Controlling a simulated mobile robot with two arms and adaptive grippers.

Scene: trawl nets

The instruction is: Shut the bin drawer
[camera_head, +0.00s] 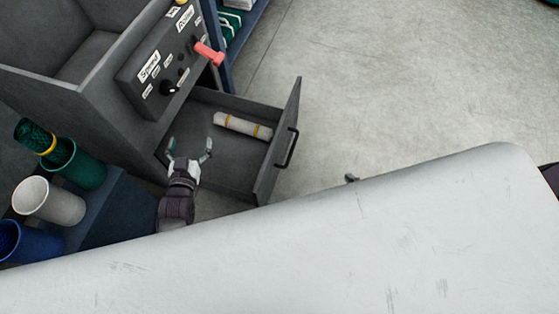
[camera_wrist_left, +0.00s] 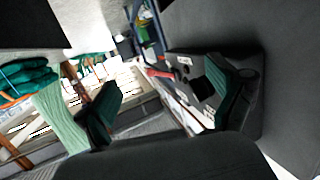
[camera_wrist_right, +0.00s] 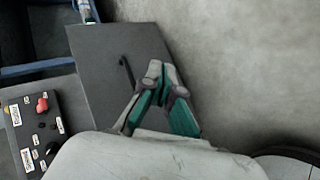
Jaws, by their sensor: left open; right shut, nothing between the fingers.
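The bin drawer (camera_head: 224,178) is pulled out of the grey cabinet and stands open. A white roll with yellow bands (camera_head: 243,126) lies in it. The drawer's dark handle (camera_head: 288,147) is on its outer front, also seen in the right wrist view (camera_wrist_right: 127,74). My left gripper (camera_head: 189,151) is open and empty over the near side of the drawer; its spread fingers show in the left wrist view (camera_wrist_left: 165,95). My right gripper (camera_wrist_right: 157,72) is shut and empty, outside the drawer front. Only its tip (camera_head: 351,178) shows in the head view, apart from the handle.
The cabinet's control panel (camera_head: 165,65) has a red lever (camera_head: 209,54) sticking out above the drawer. Green (camera_head: 84,166), white (camera_head: 50,203) and blue (camera_head: 18,240) cups stand at the left. Bare floor (camera_head: 400,80) lies beyond the drawer front. A pale surface hides the lower head view.

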